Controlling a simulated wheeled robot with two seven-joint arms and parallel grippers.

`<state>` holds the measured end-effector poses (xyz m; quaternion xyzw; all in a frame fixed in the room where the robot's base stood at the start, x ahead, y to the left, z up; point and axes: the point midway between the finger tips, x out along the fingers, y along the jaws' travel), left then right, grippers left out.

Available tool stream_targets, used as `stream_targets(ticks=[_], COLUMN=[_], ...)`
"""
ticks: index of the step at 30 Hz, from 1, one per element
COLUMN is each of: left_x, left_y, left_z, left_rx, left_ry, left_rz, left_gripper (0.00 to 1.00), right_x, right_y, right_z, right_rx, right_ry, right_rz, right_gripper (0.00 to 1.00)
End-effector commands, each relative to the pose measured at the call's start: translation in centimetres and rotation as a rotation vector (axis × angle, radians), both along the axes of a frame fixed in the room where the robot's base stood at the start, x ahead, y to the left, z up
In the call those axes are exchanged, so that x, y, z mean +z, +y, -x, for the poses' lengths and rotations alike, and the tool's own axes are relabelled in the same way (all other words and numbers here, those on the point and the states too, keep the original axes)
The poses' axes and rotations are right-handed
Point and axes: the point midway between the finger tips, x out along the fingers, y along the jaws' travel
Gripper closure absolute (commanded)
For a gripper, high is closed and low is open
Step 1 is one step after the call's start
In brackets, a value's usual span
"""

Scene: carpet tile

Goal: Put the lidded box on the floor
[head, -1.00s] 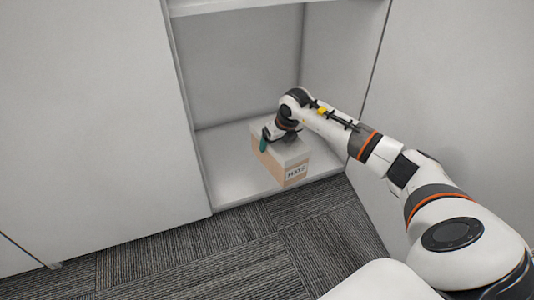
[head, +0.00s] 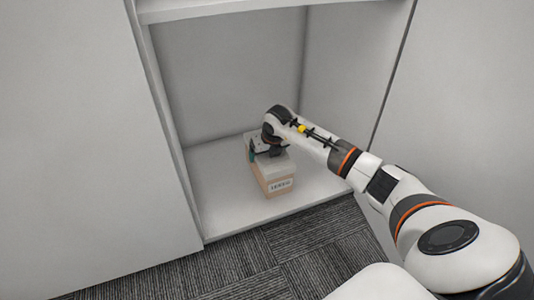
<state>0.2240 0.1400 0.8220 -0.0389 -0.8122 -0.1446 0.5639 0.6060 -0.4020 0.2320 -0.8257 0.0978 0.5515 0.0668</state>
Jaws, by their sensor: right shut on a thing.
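The floor (head: 290,250) is grey striped carpet tile in front of the cabinet. My left gripper is not in view.
The compartment's bottom shelf (head: 215,200) is bare around the box. A shelf board (head: 220,8) closes the compartment above, with flat pale panels at left (head: 80,130) and right (head: 470,110). The carpet in front looks clear.

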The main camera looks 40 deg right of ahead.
Motion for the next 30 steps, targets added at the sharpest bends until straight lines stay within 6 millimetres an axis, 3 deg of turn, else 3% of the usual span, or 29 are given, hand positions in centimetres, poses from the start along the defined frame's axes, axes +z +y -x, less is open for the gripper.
stream_targets(ticks=[1,8,15,26,27,30], left_x=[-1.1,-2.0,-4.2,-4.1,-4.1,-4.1], left_y=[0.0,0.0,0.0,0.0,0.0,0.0], left_z=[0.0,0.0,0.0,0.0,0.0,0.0], left_rx=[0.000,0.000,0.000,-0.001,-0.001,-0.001], left_ry=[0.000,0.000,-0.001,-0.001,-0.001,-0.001], left_rz=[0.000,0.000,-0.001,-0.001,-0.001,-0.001], left_gripper=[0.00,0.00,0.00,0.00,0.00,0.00], right_x=[-1.1,-2.4,-5.2,-5.2,-5.6,-5.6], right_y=[0.0,0.0,0.0,0.0,0.0,0.0], right_z=[-0.2,-0.2,-0.2,-0.2,0.0,0.0], right_rx=[-0.001,0.000,0.000,0.000,0.001,0.000], right_ry=[-0.007,-0.007,-0.007,-0.006,0.001,0.001], right_rz=[-0.002,-0.001,-0.001,0.001,0.000,0.000], right_gripper=[0.78,0.78,0.78,0.78,0.09,0.00])
